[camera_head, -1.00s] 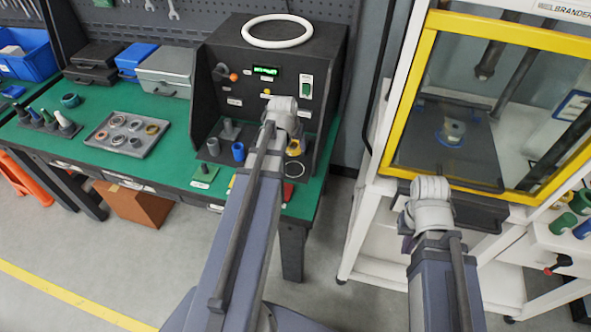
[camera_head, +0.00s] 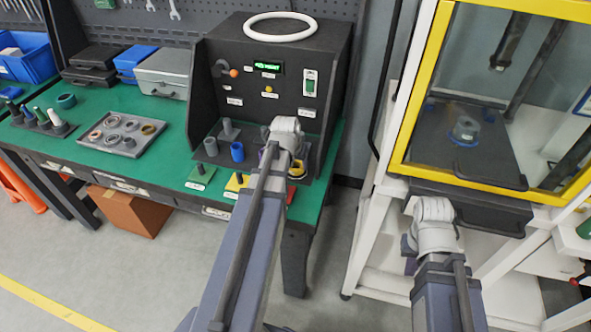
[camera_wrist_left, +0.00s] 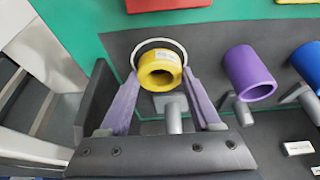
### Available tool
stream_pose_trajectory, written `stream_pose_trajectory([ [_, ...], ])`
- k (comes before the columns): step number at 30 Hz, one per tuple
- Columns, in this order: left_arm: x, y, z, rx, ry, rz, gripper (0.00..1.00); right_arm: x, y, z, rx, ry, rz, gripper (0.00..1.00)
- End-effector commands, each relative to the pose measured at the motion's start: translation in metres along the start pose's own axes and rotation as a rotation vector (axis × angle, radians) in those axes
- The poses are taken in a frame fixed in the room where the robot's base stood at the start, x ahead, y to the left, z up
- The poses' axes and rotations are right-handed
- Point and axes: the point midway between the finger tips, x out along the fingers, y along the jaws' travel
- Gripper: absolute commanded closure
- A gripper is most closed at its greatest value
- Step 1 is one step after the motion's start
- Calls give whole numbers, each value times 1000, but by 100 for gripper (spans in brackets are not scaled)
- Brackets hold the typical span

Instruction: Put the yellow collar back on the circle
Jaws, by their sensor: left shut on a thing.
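The yellow collar (camera_wrist_left: 160,68) is a short hollow cylinder with a small white label, between the two purple-grey fingers of my left gripper (camera_wrist_left: 160,76). In the head view the collar (camera_head: 298,168) shows partly behind my left wrist. The circle (camera_wrist_left: 141,52) is a white ring outline on a dark plate. The collar overlaps the ring in the wrist view, its lower side reaching past the ring's near edge. I cannot tell whether it touches the plate. My right gripper (camera_head: 433,212) is in front of the yellow-framed cabinet, its fingers hidden.
A purple collar (camera_wrist_left: 250,72) and a blue collar (camera_wrist_left: 308,62) are beside the circle. The black tester box (camera_head: 270,85) with a lit green display stands behind. A tray of rings (camera_head: 122,134) lies left. The yellow-framed cabinet (camera_head: 405,110) is at right.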

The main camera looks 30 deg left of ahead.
Motion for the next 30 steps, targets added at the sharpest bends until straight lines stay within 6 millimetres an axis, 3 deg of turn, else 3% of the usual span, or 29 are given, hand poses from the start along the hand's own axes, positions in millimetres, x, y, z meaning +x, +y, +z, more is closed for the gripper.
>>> stream_pose_trajectory([
  [12,6,0,3,0,1,0,100,7,-1,0,0,0,0,100],
  [13,6,0,3,0,0,0,35,7,-1,0,0,0,0,100],
  [21,5,0,2,0,0,0,6,6,0,0,0,0,0,100],
  [30,4,0,2,0,0,0,6,4,0,0,0,0,0,100],
])
